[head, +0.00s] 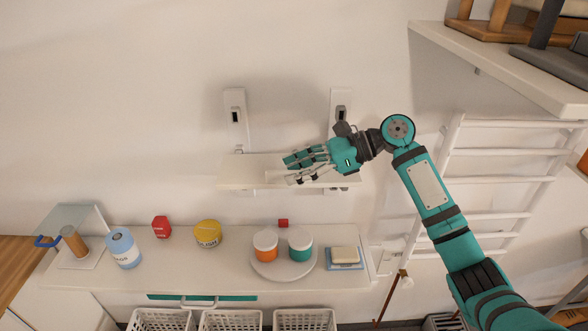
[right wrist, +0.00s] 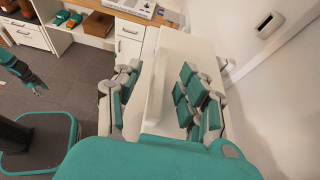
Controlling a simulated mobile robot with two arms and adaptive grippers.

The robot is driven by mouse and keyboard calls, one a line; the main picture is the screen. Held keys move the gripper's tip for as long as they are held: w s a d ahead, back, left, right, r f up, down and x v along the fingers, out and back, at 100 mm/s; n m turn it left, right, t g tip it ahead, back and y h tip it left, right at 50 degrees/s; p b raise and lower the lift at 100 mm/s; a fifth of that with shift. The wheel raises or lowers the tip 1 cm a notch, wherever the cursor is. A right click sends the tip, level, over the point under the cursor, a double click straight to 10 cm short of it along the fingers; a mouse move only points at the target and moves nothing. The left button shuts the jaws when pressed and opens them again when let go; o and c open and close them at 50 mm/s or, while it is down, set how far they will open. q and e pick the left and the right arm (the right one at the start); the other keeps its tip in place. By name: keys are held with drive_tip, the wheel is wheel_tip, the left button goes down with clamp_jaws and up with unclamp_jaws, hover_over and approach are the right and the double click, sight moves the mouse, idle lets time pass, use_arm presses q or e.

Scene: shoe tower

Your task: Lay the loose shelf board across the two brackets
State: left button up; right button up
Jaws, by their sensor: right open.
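The white shelf board (head: 240,172) is level against the wall, spanning the two wall brackets, left (head: 235,115) and right (head: 341,103). Small bracket parts show just under its front edge; the contact itself is hidden. My right gripper (head: 294,171) is open over the middle and right of the board. In the right wrist view the board (right wrist: 190,46) runs away from me between the spread fingers (right wrist: 158,98); I cannot tell whether they touch it. A teal and dark gripper, seemingly my left (right wrist: 36,86), hangs far left in that view, too small to judge.
White baskets (head: 232,321) stand underneath. A ladder-like rack (head: 500,151) and upper shelf (head: 500,65) are at right.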

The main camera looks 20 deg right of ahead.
drive_tip(key=v, duration=1.1)
drive_tip(key=shift+s+d, duration=0.2)
